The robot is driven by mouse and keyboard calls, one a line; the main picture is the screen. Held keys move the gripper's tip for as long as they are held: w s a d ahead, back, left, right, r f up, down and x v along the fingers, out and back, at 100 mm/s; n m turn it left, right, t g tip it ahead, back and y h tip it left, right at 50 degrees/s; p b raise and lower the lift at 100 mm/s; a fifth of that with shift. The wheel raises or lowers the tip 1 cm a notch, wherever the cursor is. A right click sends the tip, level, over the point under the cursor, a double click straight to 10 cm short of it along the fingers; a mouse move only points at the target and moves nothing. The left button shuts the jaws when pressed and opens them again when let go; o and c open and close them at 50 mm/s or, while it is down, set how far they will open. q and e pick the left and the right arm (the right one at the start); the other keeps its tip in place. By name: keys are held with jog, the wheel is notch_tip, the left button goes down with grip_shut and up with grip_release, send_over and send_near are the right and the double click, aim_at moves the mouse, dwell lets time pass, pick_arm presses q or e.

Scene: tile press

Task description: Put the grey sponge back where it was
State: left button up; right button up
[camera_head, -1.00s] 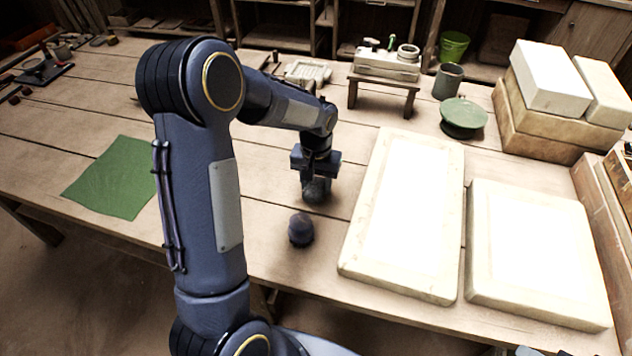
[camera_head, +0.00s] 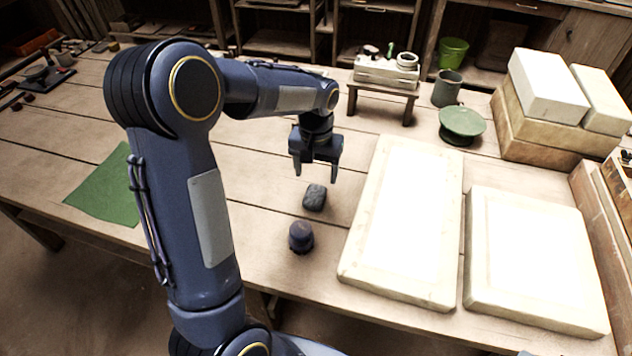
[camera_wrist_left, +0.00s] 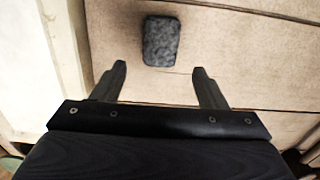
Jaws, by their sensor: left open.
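The grey sponge (camera_head: 315,197) lies flat on the wooden table, left of the long pale slab and just behind a small dark blue knob-like object. It also shows in the left wrist view (camera_wrist_left: 161,41), beyond the fingertips and between their lines. My left gripper (camera_head: 316,176) is open and empty, above and slightly behind the sponge, with its fingers apart from it. Its two fingers show spread in the left wrist view (camera_wrist_left: 160,68). My right gripper is not in view.
The dark blue knob-like object (camera_head: 301,238) stands near the front edge. Two pale slabs (camera_head: 404,222) (camera_head: 535,257) lie to the right. A green cloth (camera_head: 105,190) is at left. A small bench (camera_head: 382,87), a mug (camera_head: 447,88) and a green round-topped object (camera_head: 461,121) stand behind.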

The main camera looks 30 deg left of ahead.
aim_at(316, 190)
pick_arm(q)
jog(key=s+d+r+t+h, duration=0.3)
jog(key=s+r, duration=0.7)
jog(key=s, duration=0.4)
jog(key=s+d+f+t, duration=0.1)
jog(key=s+d, duration=0.1)
jog(key=s, duration=0.2)
jog(key=s+d+m+t, duration=0.1)
jog(key=s+d, duration=0.1)
jog(key=s, duration=0.3)
jog(key=shift+d+f+t+h, duration=0.3)
jog(key=shift+f+h, duration=0.1)
jog(key=shift+s+r+p, duration=0.1)
jog(key=shift+p, duration=0.25)
notch_tip(316, 190, up, 9)
jog(key=p, duration=0.8)
jog(key=shift+p, duration=0.3)
